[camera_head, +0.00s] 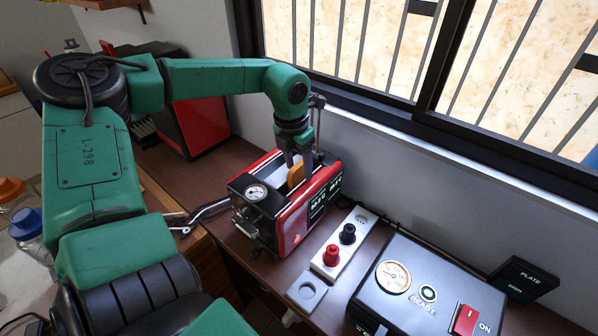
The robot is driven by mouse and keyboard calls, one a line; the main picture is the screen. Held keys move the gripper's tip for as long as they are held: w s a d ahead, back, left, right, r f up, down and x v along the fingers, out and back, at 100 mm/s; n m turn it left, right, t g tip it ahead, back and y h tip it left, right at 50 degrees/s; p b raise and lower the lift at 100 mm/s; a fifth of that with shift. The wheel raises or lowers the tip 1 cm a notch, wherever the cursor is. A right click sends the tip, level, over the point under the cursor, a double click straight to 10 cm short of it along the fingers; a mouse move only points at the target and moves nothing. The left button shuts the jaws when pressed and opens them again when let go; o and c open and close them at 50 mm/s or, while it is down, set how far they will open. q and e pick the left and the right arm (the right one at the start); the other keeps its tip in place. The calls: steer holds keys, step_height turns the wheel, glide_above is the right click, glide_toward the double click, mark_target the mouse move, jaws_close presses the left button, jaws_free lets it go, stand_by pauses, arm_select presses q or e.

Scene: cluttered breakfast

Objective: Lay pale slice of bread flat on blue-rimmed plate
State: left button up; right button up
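A golden-tan piece that looks like a slice of bread (296,174) stands upright, partly in the top of the red and black toaster (290,205). Its lower part is hidden by the toaster. My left gripper (299,162) points down at the toaster's top with its fingers around the slice. I cannot tell whether they press on it. The blue-rimmed plate is not in view. My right gripper is not in view.
A black box with a dial and red switch (425,295) stands at the front right. Between it and the toaster are a white panel with red and black knobs (342,245) and a grey plate (306,291). Jars (28,228) stand at far left. The window wall is close behind.

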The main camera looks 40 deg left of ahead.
arm_select(q)
jaws_close()
steer(key=c, duration=0.6)
jaws_free()
jaws_close()
step_height(320, 180, up, 11)
steer(key=p, duration=0.6)
